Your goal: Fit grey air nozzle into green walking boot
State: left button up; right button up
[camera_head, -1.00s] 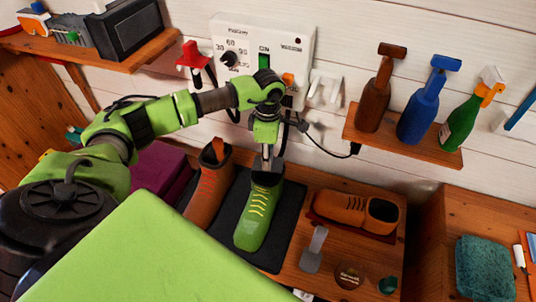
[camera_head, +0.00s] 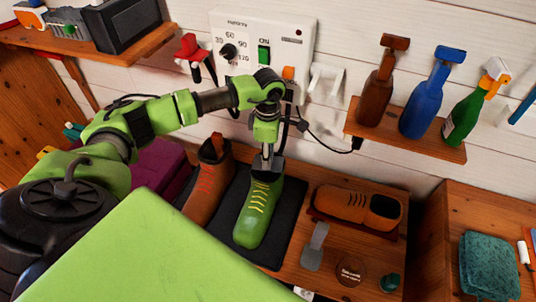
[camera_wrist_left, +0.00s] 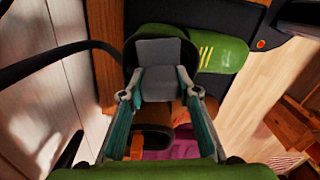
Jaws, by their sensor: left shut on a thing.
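The green walking boot (camera_head: 258,212) stands on a dark mat, toe toward me; it also shows in the left wrist view (camera_wrist_left: 222,53). My left gripper (camera_head: 267,164) is directly above the boot's collar, pointing down. In the left wrist view its fingers (camera_wrist_left: 160,86) are shut on the grey air nozzle (camera_wrist_left: 160,52), a flat grey piece. The nozzle lies within the dark outline of the boot's opening in that view. How deep it sits is hidden by the gripper and collar. My right gripper is not in view.
A brown boot (camera_head: 207,178) stands close on the left. An orange shoe (camera_head: 357,208) lies right on a stand. A grey flat piece (camera_head: 315,246), a round brown tin (camera_head: 351,271) and a small green item (camera_head: 390,281) lie in front. The control box (camera_head: 262,45) is on the wall behind.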

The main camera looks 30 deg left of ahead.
pick_arm(q)
jog(key=shift+f+b, duration=0.3)
jog(key=shift+f, duration=0.15)
jog(key=o, duration=1.3)
jog(key=shift+r, duration=0.1)
jog(key=shift+c, duration=0.2)
notch_tip(320, 180, up, 12)
